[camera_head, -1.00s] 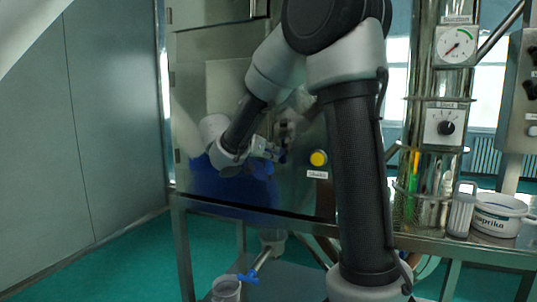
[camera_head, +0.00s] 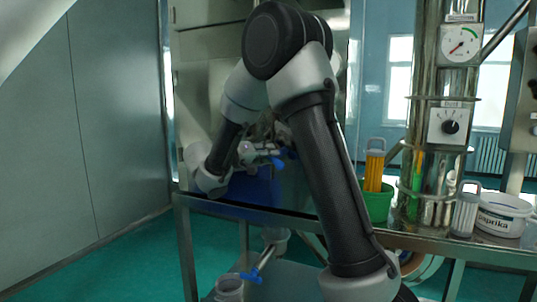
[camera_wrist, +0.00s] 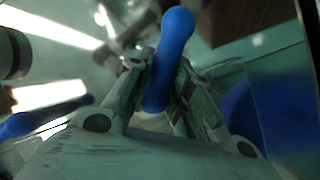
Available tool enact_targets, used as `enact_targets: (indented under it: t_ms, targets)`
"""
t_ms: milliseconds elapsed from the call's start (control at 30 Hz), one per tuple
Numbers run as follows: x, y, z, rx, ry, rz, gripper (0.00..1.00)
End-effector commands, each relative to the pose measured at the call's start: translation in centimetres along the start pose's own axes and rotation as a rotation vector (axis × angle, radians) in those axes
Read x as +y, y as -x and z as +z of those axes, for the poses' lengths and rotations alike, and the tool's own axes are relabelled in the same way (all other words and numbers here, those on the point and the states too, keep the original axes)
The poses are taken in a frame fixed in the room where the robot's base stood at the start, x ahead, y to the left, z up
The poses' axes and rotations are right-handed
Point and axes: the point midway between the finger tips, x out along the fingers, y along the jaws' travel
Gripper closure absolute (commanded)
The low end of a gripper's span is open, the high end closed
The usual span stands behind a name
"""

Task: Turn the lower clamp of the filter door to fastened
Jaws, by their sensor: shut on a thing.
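My gripper (camera_head: 268,157) is at the front of the steel cabinet (camera_head: 184,118), partly covered by my own arm. In the wrist view its fingers (camera_wrist: 160,100) are shut on a blue clamp handle (camera_wrist: 174,45), which stands up between them. The blue handle also shows beside the fingers in the head view (camera_head: 278,164). A second blue handle (camera_wrist: 42,118) lies to the left in the wrist view, apart from the fingers. The clamp's pivot and the door's edge are hidden, so I cannot tell the clamp's fastening state.
A blue surface (camera_head: 252,188) lies behind and below the gripper. A pipe with a blue valve handle (camera_head: 250,276) is below.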

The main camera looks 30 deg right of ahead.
Motion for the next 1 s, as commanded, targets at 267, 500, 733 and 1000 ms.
enact_targets:
  t_ms: [267,500,733,1000]
  targets:
    - [-0.5,0.0,0.1,0.051,0.234,0.099,1.00]
    - [-0.9,0.0,0.2,0.088,0.409,0.172,1.00]
    - [-1.1,0.0,0.3,0.114,0.523,0.220,1.00]
    - [-1.2,0.0,0.4,0.129,0.587,0.246,1.00]
